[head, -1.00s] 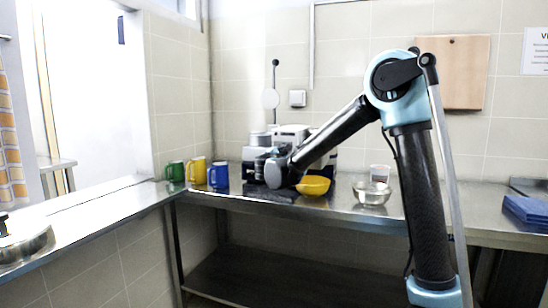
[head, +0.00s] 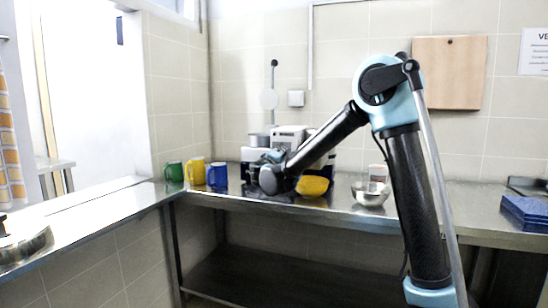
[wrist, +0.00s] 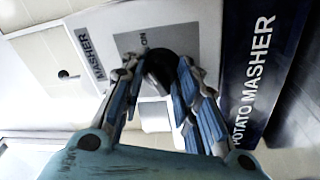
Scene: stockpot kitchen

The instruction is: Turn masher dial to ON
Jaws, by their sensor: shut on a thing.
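The masher dial (wrist: 158,66) is a dark round knob on a pale panel marked MASHER, with the word ON printed beside it. In the wrist view my gripper (wrist: 157,76) is shut on the dial, with blue-padded fingers on both sides of it. The fingers and the tilted view hide the dial's pointer, so its setting cannot be read. In the head view the white masher machine (head: 289,134) stands at the back of the counter, and my arm hides its front and the dial.
A blue POTATO MASHER sign (wrist: 262,60) is beside the panel. Green (head: 174,172), yellow (head: 196,171) and blue (head: 218,175) mugs stand left of the machine.

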